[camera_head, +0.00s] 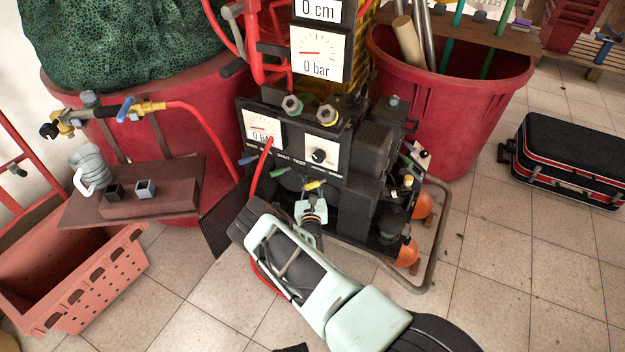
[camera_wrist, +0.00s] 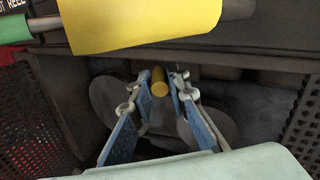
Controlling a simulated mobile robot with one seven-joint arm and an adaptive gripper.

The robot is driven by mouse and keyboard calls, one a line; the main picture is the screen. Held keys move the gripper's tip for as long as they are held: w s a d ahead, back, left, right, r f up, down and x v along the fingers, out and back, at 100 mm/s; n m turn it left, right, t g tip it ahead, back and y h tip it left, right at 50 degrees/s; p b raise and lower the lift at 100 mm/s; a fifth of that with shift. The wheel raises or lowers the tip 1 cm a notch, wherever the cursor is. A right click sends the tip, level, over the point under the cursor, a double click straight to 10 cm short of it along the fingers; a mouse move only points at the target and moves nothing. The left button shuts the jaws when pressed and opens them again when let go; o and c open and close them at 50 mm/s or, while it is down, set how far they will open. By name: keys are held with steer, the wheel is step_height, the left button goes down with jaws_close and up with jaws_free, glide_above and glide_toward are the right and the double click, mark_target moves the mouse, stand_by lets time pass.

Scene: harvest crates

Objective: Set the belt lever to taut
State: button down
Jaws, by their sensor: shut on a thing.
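My gripper (camera_head: 312,203) is at the front of the dark machine, just below its dial panel. In the wrist view its two blue-padded fingers (camera_wrist: 163,84) are closed around a small yellow knob (camera_wrist: 159,88), which looks like the end of the belt lever. The knob sits in a dark recess in front of rounded grey discs. The lever's shaft is hidden behind the knob, and I cannot read its position. The head view does not show the knob clearly; my gripper and wrist cover that part.
A yellow handle (camera_head: 315,185) sits just above my gripper and fills the top of the wrist view (camera_wrist: 135,22). A green handle (camera_wrist: 15,28) is beside it. The machine (camera_head: 340,150) has a grey tube frame at right. A red hose hangs left of my wrist.

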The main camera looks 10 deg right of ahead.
steer(key=shift+d+r+n+y+p, duration=0.1)
steer(key=shift+d+n+y+p, duration=0.25)
steer(key=shift+n+y+p, duration=0.35)
steer(key=shift+d+n+y, duration=0.2)
steer(key=shift+n+y, duration=0.2)
steer(key=shift+y, duration=0.6)
steer(key=c, duration=1.8)
jaws_free()
steer(key=shift+c, duration=0.2)
steer(key=shift+s, duration=0.1)
steer(key=s, duration=1.2)
steer(key=shift+w, duration=0.1)
